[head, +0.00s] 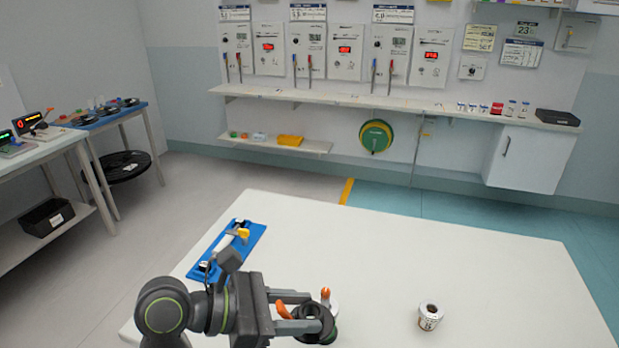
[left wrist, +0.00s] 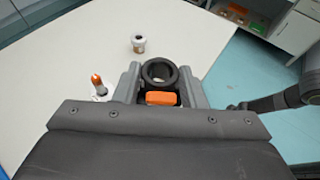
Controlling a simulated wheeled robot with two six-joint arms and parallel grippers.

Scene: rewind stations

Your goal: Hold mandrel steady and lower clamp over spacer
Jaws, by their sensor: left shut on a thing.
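My left gripper (head: 306,312) is shut on a dark ring-shaped piece with an open centre (head: 316,327), which looks like the clamp. An orange tab (left wrist: 161,98) sits on its near side between the fingers in the left wrist view. A blue base (head: 205,248) at the table's left edge carries a white cylinder and a yellow part; it may be the mandrel's stand. The held ring is to the right of this base and apart from it. I cannot tell which piece is the spacer. My right gripper is not in view.
A small white labelled spool (head: 430,318) stands on the white table (head: 400,240) right of the gripper. A white piece with an orange tip (left wrist: 98,84) stands close beside the left gripper. The table's middle and far right are clear.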

